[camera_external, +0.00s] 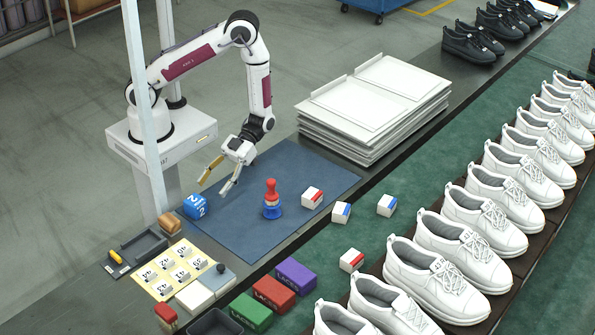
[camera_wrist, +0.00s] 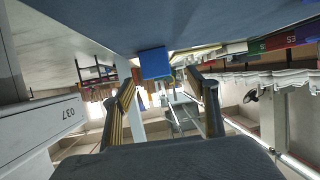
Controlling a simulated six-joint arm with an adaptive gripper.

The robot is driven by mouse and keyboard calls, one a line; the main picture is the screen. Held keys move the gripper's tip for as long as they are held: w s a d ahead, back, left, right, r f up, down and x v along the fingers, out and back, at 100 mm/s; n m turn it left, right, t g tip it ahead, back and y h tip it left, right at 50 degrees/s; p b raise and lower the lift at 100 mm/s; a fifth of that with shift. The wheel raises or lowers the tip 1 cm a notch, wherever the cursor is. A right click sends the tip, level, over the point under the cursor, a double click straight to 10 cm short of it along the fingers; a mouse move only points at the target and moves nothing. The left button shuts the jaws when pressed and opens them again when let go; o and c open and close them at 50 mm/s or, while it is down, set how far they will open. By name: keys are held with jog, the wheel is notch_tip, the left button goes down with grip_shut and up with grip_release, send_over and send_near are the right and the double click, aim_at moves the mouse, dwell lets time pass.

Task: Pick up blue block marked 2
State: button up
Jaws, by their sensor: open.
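The blue block marked 2 (camera_external: 195,207) sits at the left corner of the dark blue mat (camera_external: 305,180), with white numbers on its faces. In the wrist view a plain blue face of the block (camera_wrist: 152,62) shows beyond the fingers, near the upper middle. My gripper (camera_external: 214,189) is open and empty, just right of the block and above the mat, its fingers pointing down and left. In the wrist view the two fingers of my gripper (camera_wrist: 166,92) are spread wide, with nothing between them.
A red and blue stamp-like piece (camera_external: 271,200) stands mid-mat. A brown block (camera_external: 170,222) and dark tray (camera_external: 144,246) lie beside the blue block. White trays (camera_external: 375,105) are stacked behind right. Purple (camera_external: 296,276), red and green boxes stand in front; white shoes line the right.

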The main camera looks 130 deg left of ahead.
aim_at(198, 201)
jog(key=shift+s, duration=0.15)
jog(key=shift+x, duration=1.3)
jog(key=shift+d, duration=0.15)
jog(key=shift+s+x, duration=0.15)
jog(key=shift+x, duration=0.6)
jog(key=shift+s+x, duration=0.1)
jog(key=shift+x, duration=1.7)
jog(key=shift+r, duration=0.1)
jog(key=c, duration=1.3)
